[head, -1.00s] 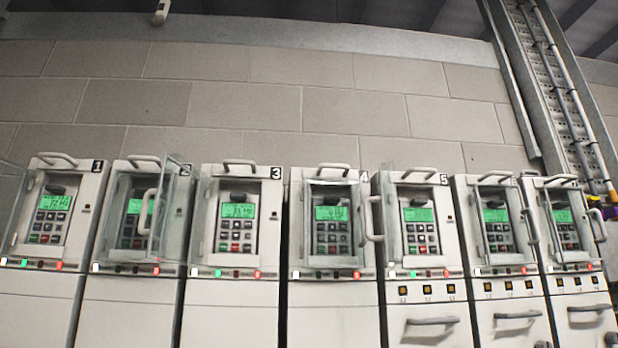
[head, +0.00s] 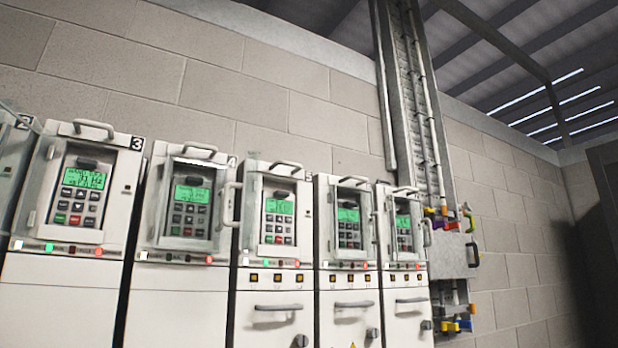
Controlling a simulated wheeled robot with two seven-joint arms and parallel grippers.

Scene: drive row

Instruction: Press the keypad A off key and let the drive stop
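A row of white drive cabinets stands along the wall, each with a keypad and green screen. Drive 3 has a keypad (head: 82,192) with a green key and a red key (head: 74,220) in its bottom row; its white, green and red lamps are lit below. Drive 4's keypad (head: 190,205) sits behind a clear door, with white and red lamps lit. Drive 5's keypad (head: 279,218) also shows green and red keys. Two more keypads (head: 349,228) (head: 404,232) stand to the right. I cannot read which is keypad A. Neither gripper is in view.
Drive 2 (head: 15,160) is cut off at the left edge. Handles (head: 278,307) project from the lower fronts at the right. A grey box (head: 453,255) with coloured connectors hangs beyond the row, below a cable tray (head: 415,100). A dark panel stands at the far right.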

